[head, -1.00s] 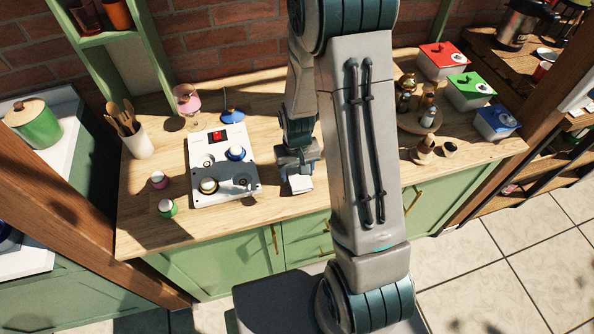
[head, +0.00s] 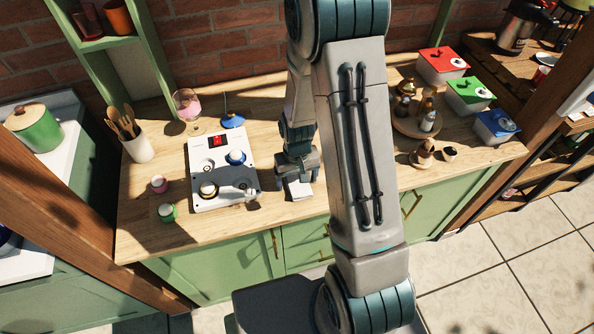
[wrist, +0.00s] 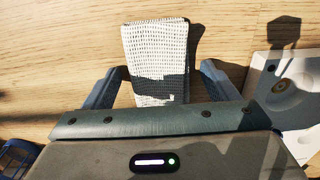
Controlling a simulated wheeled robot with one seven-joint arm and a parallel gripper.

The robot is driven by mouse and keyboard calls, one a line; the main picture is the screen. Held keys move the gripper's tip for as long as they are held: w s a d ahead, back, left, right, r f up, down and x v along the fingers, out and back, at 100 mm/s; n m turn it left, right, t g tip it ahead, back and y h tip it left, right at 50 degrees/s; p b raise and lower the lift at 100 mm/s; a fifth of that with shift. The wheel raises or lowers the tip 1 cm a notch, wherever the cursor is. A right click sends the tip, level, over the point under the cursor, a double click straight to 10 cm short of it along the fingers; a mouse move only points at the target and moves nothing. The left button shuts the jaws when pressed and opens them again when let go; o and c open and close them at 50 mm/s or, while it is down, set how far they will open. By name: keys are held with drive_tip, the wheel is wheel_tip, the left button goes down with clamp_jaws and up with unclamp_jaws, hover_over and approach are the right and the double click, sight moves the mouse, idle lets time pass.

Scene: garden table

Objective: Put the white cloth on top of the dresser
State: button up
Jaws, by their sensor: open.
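The white cloth (head: 299,189) is a small folded rectangle lying on the wooden top (head: 352,207) of a green cabinet with drawers (head: 305,250). In the wrist view the cloth (wrist: 155,50) shows a waffle weave, with a shadow across its lower half. My gripper (head: 298,179) is open above it, pointing down. In the wrist view my gripper's fingers (wrist: 161,78) stand one on each side of the cloth, with gaps between. I cannot tell whether the green cabinet is the dresser; no other dresser is clear.
A white appliance with knobs (head: 205,150) stands close to the left of my gripper. A blue-based object (head: 232,121) and a glass (head: 187,104) are behind it. Bottles on a round tray (head: 410,128) and lidded boxes (head: 441,68) stand to the right. Wood in front of the cloth is clear.

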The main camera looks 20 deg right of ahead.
wheel_tip(320, 180, up, 12)
drive_tip(key=b, duration=0.1)
wheel_tip(320, 180, up, 9)
drive_tip(key=t, duration=0.2)
hover_over(297, 180)
drive_tip(key=s, duration=0.5)
drive_tip(key=s+r+t, duration=0.1)
drive_tip(key=s+r, duration=0.5)
drive_tip(key=s, duration=0.3)
drive_tip(key=shift+t, duration=0.4)
drive_tip(key=shift+s, duration=0.1)
